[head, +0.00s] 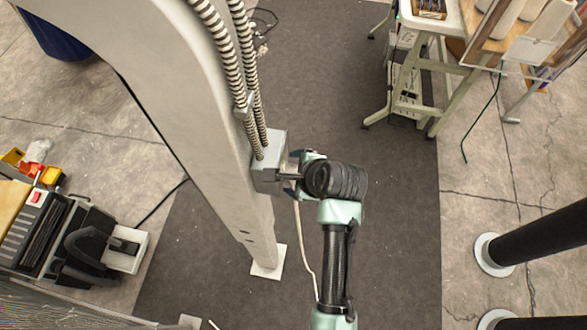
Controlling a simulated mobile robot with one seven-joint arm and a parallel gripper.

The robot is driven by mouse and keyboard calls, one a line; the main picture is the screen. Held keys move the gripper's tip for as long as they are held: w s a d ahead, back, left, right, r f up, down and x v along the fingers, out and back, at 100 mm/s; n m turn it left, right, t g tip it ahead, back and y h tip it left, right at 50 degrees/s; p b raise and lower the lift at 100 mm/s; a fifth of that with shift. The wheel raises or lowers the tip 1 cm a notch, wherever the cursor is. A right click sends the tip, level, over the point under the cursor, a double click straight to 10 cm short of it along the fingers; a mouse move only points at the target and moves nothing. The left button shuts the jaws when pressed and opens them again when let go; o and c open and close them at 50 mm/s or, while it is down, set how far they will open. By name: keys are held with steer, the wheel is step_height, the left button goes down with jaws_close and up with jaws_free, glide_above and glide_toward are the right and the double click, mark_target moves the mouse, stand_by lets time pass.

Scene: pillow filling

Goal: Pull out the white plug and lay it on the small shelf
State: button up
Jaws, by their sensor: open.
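My arm reaches up from the bottom of the head view, and my gripper (290,170) is at the right face of a grey box on the large cream post. The gripper is open, with its fingers pointing left at the box. The white plug itself cannot be made out; the gripper and wrist cover that spot. A thin white cord (304,250) hangs down from just below the gripper to the floor. I cannot pick out the small shelf with certainty.
The grey box (270,163) is fixed to the post (225,130), with ribbed conduits (245,75) running into it from above. A workbench (440,50) stands at the upper right, black posts (540,238) at the lower right. Dark floor mat (395,210) lies clear right of my arm.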

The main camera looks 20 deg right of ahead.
jaws_close()
stand_by(0.3)
steer(key=shift+s+d, duration=0.1)
stand_by(0.4)
steer(key=shift+s+d+p, duration=0.35)
steer(key=shift+s+d, duration=0.3)
steer(key=shift+d, duration=0.35)
steer(key=shift+s+d+p, duration=0.35)
steer(key=shift+s+d, duration=0.3)
steer(key=shift+d, duration=0.3)
